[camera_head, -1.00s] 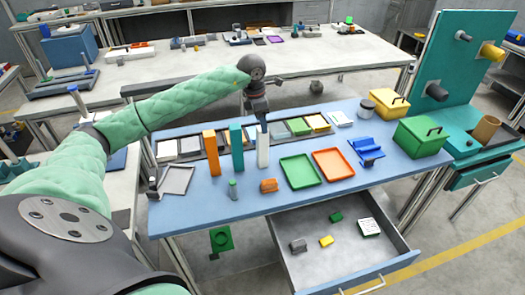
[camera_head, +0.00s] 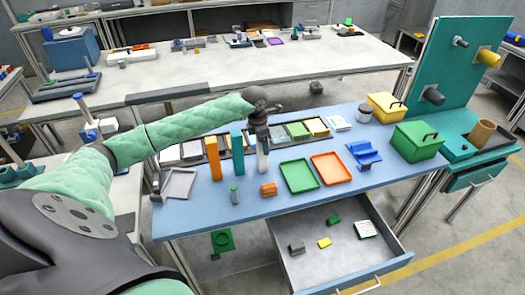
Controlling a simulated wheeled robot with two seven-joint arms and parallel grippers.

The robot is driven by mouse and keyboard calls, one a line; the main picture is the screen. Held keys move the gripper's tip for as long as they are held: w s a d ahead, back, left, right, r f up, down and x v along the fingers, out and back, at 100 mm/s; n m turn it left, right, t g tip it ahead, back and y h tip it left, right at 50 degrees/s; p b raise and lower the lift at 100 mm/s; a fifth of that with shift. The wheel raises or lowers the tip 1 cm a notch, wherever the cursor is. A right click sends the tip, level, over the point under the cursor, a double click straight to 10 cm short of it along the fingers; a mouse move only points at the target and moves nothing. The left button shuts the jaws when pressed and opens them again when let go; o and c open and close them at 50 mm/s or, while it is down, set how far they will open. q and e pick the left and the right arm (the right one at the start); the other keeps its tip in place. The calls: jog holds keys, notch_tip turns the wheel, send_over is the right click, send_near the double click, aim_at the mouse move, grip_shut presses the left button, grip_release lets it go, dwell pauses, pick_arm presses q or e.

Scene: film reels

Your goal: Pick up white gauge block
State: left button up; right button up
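The white gauge block (camera_head: 262,163) stands upright on the blue table, right of the teal upright block (camera_head: 237,152) and the orange upright block (camera_head: 213,158). My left gripper (camera_head: 262,144) points down at the block's upper part. Its fingers cover the block's top, and the lower part shows below them. The fingers are too small to tell whether they are closed on it. My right gripper is not in view.
A small green-grey cylinder (camera_head: 235,195) and an orange block (camera_head: 268,189) stand in front. Green (camera_head: 299,188) and orange (camera_head: 346,180) trays lie to the right. A drawer (camera_head: 297,277) below is open with several small items. A row of coloured tiles lies behind.

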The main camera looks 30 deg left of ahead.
pick_arm(q)
jog(key=shift+f, duration=0.1)
jog(key=c, duration=1.3)
grip_shut()
